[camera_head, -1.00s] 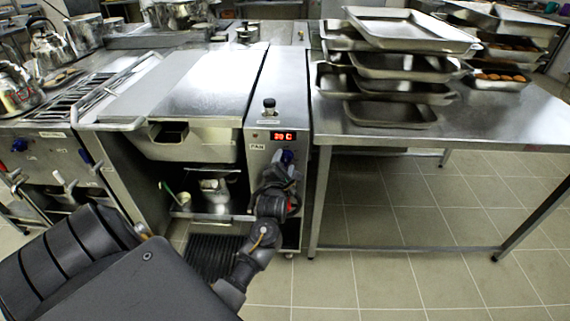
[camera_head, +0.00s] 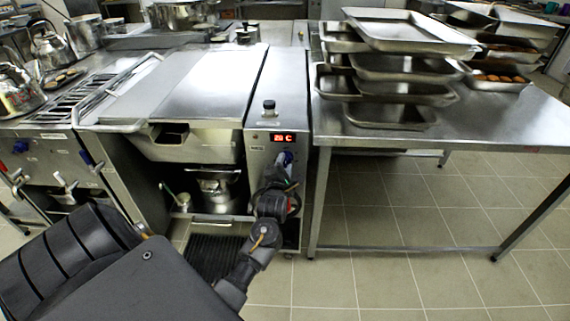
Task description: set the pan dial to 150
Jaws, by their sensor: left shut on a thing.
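The pan dial (camera_head: 287,157) is a blue knob on the steel front panel of the pan unit, below a red lit display (camera_head: 283,138). The display seems to read in the twenties with a C. My left gripper (camera_head: 284,172) is at the dial, shut on it; its fingers are small and partly hidden by my own wrist. The dial's pointer and scale are too small to read. The pan (camera_head: 205,85) has its flat steel lid down. My right gripper is not in view.
A steel table (camera_head: 490,125) with stacked trays (camera_head: 410,65) stands to the right. A stove with kettles (camera_head: 50,45) is at the left. A pot (camera_head: 217,185) stands under the pan. The tiled floor in front of the table is clear.

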